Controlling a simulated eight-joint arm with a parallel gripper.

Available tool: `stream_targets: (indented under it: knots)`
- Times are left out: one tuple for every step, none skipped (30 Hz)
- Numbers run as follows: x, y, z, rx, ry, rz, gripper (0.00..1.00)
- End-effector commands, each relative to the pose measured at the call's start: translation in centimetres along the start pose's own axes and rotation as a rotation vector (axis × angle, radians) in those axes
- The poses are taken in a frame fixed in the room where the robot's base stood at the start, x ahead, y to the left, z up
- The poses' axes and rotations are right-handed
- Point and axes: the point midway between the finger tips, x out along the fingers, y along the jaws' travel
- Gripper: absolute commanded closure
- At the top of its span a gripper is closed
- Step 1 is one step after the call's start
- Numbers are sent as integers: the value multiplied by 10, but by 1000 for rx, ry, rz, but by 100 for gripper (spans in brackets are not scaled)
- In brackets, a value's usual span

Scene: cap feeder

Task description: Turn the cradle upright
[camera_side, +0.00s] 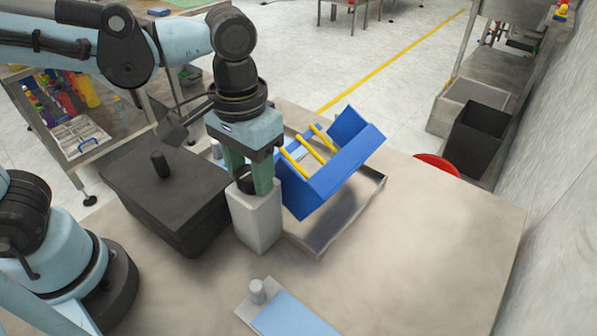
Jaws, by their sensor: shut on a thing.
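The blue cradle (341,164) has several yellow bars (303,155) and sits tilted over a shallow metal tray (352,216), its lower corner down towards the tray floor. My gripper (249,188) points down just left of the cradle, over a light grey block (257,220). Its green fingers stand around a dark round piece (245,182) at the top of the block, and they are shut on it. The fingertips and the lower part of this piece are partly hidden. The right finger is close to the cradle's left end; I cannot tell whether they touch.
A dark lidded bin (170,195) with a knob stands left of the grey block. A flat blue-topped plate (290,314) with a small grey cylinder (257,291) lies at the front. The table (440,235) is clear on the right. A red round thing (437,163) shows beyond its far edge.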

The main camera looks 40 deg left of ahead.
Motion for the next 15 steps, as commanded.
stream_targets:
  knots:
    - [0, 0, 0, -60, 0, 0, 85]
    - [0, 0, 0, -100, 0, 0, 85]
    - [0, 0, 0, -151, 0, 0, 85]
    - [0, 0, 0, -191, 0, 0, 85]
    - [0, 0, 0, -229, 0, 0, 85]
    - [0, 0, 0, -277, 0, 0, 85]
    - [0, 0, 0, -311, 0, 0, 85]
    - [0, 0, 0, -340, -1, 0, 85]
    - [0, 0, 0, -373, -1, 0, 85]
    - [0, 0, 0, -392, -1, 0, 85]
    - [0, 0, 0, -407, -1, 0, 85]
    - [0, 0, 0, -420, -1, 0, 85]
    - [0, 0, 0, -426, -1, 0, 85]
    - [0, 0, 0, -428, -1, 0, 85]
    - [0, 0, 0, -429, -1, 0, 85]
